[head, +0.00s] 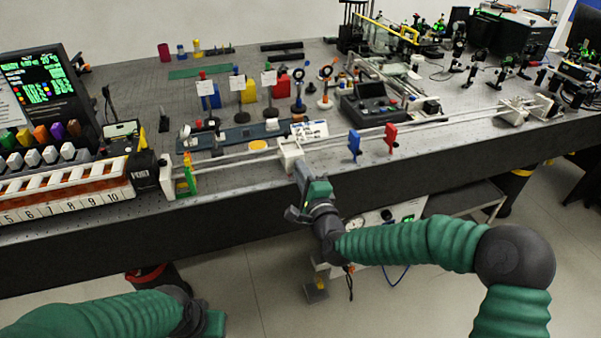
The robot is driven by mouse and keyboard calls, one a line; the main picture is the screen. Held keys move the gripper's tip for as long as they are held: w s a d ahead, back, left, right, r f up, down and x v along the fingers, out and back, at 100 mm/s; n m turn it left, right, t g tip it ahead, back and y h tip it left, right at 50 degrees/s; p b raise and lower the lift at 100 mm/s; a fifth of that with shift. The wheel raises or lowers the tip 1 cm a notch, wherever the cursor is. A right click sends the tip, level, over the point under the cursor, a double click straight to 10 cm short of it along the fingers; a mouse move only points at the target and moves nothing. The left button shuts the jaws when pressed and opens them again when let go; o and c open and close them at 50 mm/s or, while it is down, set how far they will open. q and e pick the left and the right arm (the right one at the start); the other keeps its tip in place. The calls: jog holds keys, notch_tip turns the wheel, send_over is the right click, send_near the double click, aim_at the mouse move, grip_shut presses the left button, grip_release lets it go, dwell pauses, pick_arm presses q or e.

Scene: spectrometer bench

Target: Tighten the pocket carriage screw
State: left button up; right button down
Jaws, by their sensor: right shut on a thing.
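A white carriage block (289,152) sits on the pale rails (235,158) along the front of the bench. My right gripper (301,172) reaches up to the front of this block from below. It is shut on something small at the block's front. The gripper hides that part, so the screw itself does not show clearly. My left gripper (214,323) is low at the bottom left, in front of the bench and apart from everything on it. Its fingers are too unclear to tell open from shut.
Blue (354,146) and red (390,138) upright pieces stand by the rails, right of the block. Green and yellow pieces (186,175) stand at the rails' left end. A numbered rack (70,190) is at far left. The bench's front edge (240,196) lies below the rails.

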jog(key=shift+d+f+m, duration=0.1)
jog(key=shift+f+m, duration=0.25)
jog(key=shift+m, duration=0.15)
jog(key=c, duration=1.6)
grip_release()
jog(key=shift+o, duration=1.1)
jog(key=shift+r, duration=0.15)
jog(key=shift+s+d, duration=0.1)
jog(key=shift+s, duration=0.05)
jog(key=p+v, duration=0.1)
jog(key=v, duration=1.5)
jog(key=shift+s+p, duration=0.3)
jog(key=shift+p, duration=0.1)
